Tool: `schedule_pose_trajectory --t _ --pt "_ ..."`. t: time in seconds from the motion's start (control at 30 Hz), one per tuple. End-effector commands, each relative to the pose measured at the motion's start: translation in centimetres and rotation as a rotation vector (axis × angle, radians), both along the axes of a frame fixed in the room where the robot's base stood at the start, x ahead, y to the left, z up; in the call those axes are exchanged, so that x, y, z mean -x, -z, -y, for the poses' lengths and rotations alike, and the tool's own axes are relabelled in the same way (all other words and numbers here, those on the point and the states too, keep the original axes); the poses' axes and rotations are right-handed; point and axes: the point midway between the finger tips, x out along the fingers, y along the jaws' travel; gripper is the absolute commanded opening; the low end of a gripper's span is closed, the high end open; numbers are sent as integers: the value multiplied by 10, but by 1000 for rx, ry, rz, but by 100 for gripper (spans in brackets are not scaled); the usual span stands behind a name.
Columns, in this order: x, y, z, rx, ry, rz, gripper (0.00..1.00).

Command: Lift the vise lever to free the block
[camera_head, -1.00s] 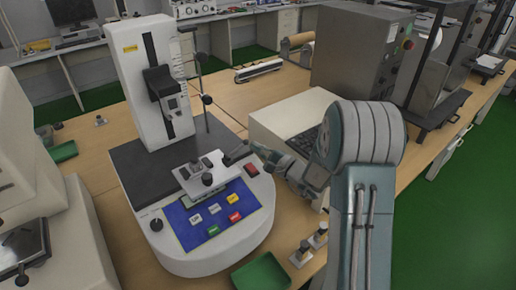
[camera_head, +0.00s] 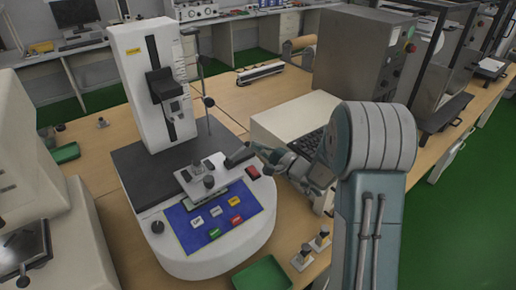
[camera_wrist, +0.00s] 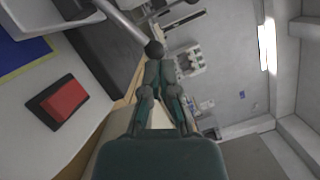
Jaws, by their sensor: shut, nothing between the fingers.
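The silver vise (camera_head: 207,178) sits on the white tester base in the head view, with small dark parts on top. In the wrist view the lever is a pale rod (camera_wrist: 122,27) ending in a black ball knob (camera_wrist: 154,48). My gripper (camera_head: 257,148) is right of the vise, at the lever's end. In the wrist view its fingers (camera_wrist: 160,66) are close together with nothing between them, tips just by the knob. Whether they touch it I cannot tell. I cannot clearly make out the block.
The tester's white column (camera_head: 150,80) rises behind the vise. A blue button panel (camera_head: 215,218) lies in front, and a red button (camera_head: 253,172) sits close to my gripper. A beige box (camera_head: 290,118) stands behind my arm. A green tray (camera_head: 262,274) is at the front.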

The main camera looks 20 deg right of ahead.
Motion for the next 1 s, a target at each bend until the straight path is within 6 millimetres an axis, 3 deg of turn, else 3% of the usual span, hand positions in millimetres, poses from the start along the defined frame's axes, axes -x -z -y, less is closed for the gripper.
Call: schedule_pose_trajectory --t 0.37,1.0 --pt "4 -21 -9 222 -1 95 0" --pt "18 -54 -44 766 -2 319 0"
